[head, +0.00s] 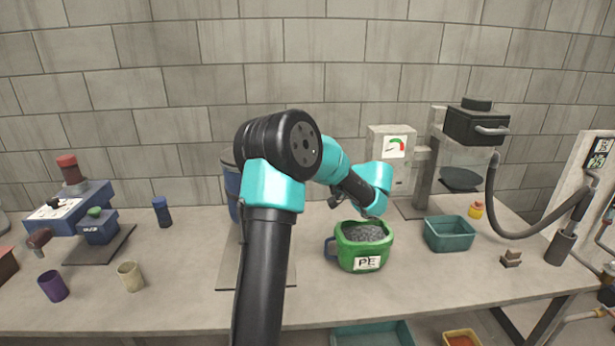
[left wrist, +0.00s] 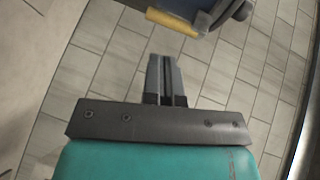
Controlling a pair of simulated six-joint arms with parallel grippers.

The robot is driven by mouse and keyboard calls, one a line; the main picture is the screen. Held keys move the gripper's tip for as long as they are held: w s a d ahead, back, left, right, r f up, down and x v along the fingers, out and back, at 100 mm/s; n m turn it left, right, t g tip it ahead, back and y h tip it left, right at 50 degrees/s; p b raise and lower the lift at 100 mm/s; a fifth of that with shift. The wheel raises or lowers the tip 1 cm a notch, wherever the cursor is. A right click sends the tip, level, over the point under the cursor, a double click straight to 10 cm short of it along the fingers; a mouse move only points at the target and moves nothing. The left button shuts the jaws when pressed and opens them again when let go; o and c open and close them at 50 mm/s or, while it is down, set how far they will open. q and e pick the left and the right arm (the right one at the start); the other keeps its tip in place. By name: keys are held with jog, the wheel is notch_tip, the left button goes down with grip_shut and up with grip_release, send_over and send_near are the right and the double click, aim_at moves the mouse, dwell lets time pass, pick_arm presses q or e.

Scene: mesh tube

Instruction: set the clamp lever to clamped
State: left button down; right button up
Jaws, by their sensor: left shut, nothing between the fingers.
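I cannot tell for certain which part is the clamp lever. In the left wrist view a yellow bar (left wrist: 172,22) lies against a dark blue-grey body (left wrist: 226,14) at the top edge. My left gripper (left wrist: 166,60) is shut and empty there, below the bar and apart from it in the picture. In the head view my left arm rises through the middle and bends right; its wrist ends above the green PE tub (head: 364,246), and its fingers are not clear. A tall blue apparatus (head: 230,185) on a grey plate (head: 228,272) is largely hidden behind the arm.
A blue machine (head: 62,213), cups and a small dark-blue container (head: 161,212) stand left. A teal bin (head: 449,234), a yellow duck (head: 476,210) and a stand with a black head (head: 475,125) are right. A grey hose (head: 498,215) hangs beside it.

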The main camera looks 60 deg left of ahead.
pick_arm(q)
jog(key=v, duration=0.7)
jog(key=shift+d, duration=0.2)
jog(key=shift+w+f, duration=0.1)
jog(key=shift+f, duration=0.05)
